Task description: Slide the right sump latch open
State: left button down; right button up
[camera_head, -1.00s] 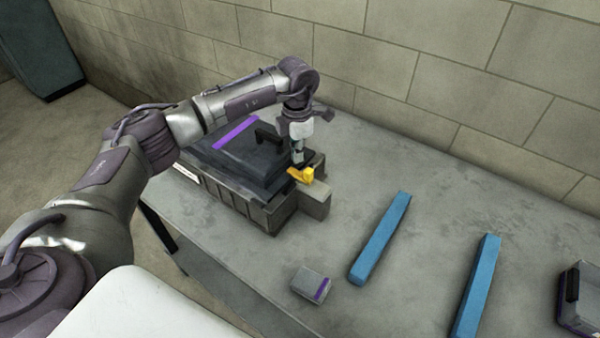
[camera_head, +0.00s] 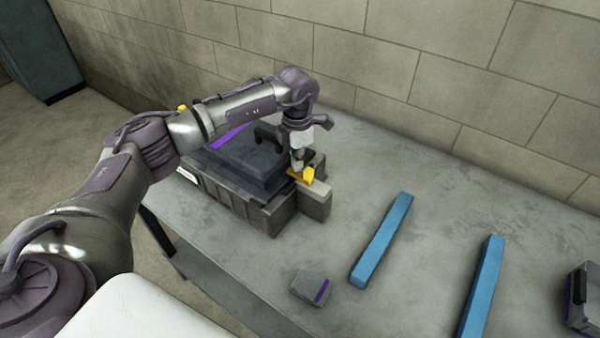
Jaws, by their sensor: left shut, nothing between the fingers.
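The sump (camera_head: 258,214) is a dark grey ribbed box on the table, with a dark cover (camera_head: 243,160) on top. The right sump latch (camera_head: 309,175) is a small yellow piece at the box's right end, above a light grey block (camera_head: 316,200). My left gripper (camera_head: 297,168) points down at the latch, with its fingertips against or just beside it. Its fingers are shut with nothing between them. Contact cannot be told for sure. Another small yellow piece (camera_head: 182,108) shows behind my left arm. My right gripper is out of view.
The grey table (camera_head: 420,190) has two long blue bars (camera_head: 382,240) (camera_head: 480,288) lying on its right side. A small grey block with a purple stripe (camera_head: 311,288) lies near the front. A dark device (camera_head: 582,296) stands at the right edge. A block wall is behind.

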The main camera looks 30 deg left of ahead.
aim_at(309, 169)
pick_arm(q)
jog(key=shift+f+b, duration=0.5)
jog(key=shift+f, duration=0.35)
jog(key=shift+r, duration=0.1)
jog(key=shift+r, duration=0.15)
jog(key=shift+s+d, duration=0.1)
jog(key=shift+d, duration=0.45)
jog(key=shift+s+d, duration=0.15)
jog(key=shift+d, duration=0.7)
jog(key=shift+s+d, duration=0.1)
jog(key=shift+d, duration=0.75)
jog(key=shift+w+a, duration=0.1)
jog(key=shift+a, duration=0.45)
jog(key=shift+r+p, duration=2.4)
jog(key=shift+r, duration=1.65)
